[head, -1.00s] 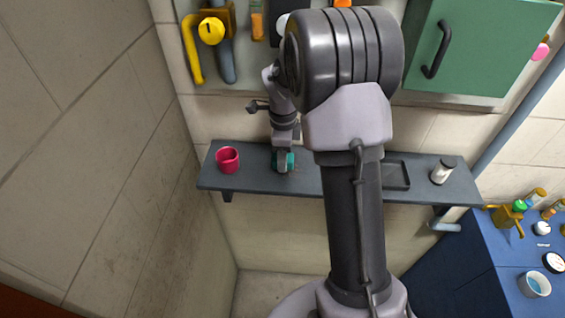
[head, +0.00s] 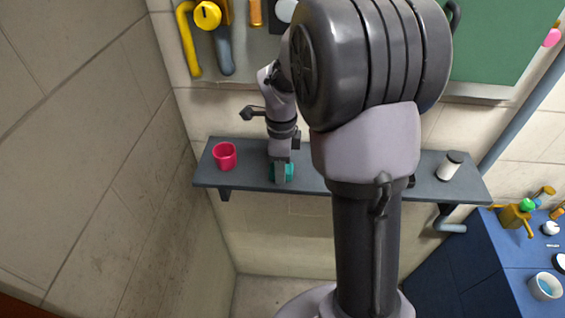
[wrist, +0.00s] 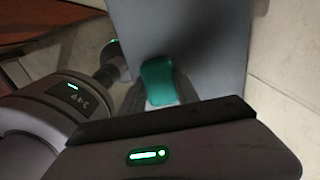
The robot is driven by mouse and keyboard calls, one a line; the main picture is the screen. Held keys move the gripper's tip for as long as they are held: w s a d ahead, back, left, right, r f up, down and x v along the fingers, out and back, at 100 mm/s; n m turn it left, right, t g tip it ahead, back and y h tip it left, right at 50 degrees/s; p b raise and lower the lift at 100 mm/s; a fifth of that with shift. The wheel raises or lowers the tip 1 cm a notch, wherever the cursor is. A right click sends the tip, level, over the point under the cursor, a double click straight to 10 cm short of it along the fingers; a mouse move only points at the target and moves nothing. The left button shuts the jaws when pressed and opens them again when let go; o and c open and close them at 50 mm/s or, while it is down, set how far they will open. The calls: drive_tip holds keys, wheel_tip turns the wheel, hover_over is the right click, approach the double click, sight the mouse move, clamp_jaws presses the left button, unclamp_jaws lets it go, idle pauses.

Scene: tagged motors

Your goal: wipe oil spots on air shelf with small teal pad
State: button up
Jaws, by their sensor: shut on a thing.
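The grey wall shelf (head: 235,178) runs across the middle of the head view, and its surface also fills the upper middle of the wrist view (wrist: 215,50). My gripper (head: 281,173) is low over the left half of the shelf, near its front edge. It is shut on the small teal pad (head: 289,171), which shows clearly between the fingers in the wrist view (wrist: 159,80). The pad is at the shelf surface; I cannot tell whether it touches. I can make out no oil spots now. My arm hides the shelf's middle right.
A red cup (head: 225,156) stands on the shelf left of my gripper. Yellow and grey pipes hang above the left end. A blue bench (head: 480,255) with small items is at lower right.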

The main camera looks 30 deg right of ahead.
drive_tip(key=shift+s+a+f, duration=0.15)
drive_tip(key=shift+s+a, duration=0.1)
drive_tip(key=shift+s, duration=0.1)
wheel_tip(320, 180, up, 6)
drive_tip(key=p, duration=0.4)
drive_tip(key=shift+w+d, duration=0.1)
drive_tip(key=shift+w, duration=0.05)
drive_tip(key=shift+r, duration=0.25)
drive_tip(key=shift+r+p, duration=1.05)
drive_tip(key=shift+r, duration=0.5)
drive_tip(key=shift+f, duration=0.1)
